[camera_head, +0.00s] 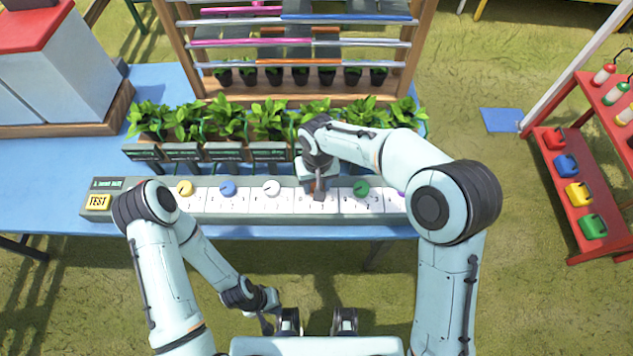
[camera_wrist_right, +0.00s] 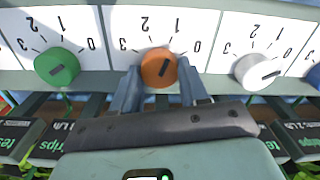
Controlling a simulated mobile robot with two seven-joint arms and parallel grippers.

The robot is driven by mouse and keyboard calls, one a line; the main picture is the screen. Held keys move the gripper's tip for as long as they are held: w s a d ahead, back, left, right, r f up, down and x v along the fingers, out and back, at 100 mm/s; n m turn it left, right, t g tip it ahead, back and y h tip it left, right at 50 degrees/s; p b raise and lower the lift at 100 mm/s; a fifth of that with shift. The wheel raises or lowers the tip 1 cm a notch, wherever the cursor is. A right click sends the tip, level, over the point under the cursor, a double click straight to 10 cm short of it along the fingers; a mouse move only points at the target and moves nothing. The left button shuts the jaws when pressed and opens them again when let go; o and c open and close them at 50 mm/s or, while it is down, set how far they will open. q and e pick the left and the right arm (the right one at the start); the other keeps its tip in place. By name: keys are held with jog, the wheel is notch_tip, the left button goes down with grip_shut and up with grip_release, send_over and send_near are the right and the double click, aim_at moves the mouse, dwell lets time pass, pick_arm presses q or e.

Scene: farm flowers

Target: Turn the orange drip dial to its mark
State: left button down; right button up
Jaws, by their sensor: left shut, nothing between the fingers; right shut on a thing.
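The orange drip dial (camera_wrist_right: 158,66) shows in the right wrist view on a white panel marked 0 to 3, seen upside down. My right gripper (camera_wrist_right: 160,76) is shut on the dial, one finger at each side. In the head view my right gripper (camera_head: 318,192) stands over the dial row and mostly hides the orange dial. My left gripper (camera_head: 267,322) is shut and empty, low in front of the table.
A green dial (camera_wrist_right: 56,67) and a white dial (camera_wrist_right: 257,71) flank the orange one closely. Yellow (camera_head: 184,188) and blue (camera_head: 228,188) dials sit further left. Potted plants (camera_head: 268,122) stand behind the row, below a rack (camera_head: 300,42). A red shelf (camera_head: 575,200) is at right.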

jog(key=o, duration=1.1)
jog(key=shift+c, duration=0.2)
notch_tip(320, 180, up, 14)
jog(key=p, duration=0.1)
jog(key=shift+d+f, duration=0.15)
jog(key=shift+f, duration=0.1)
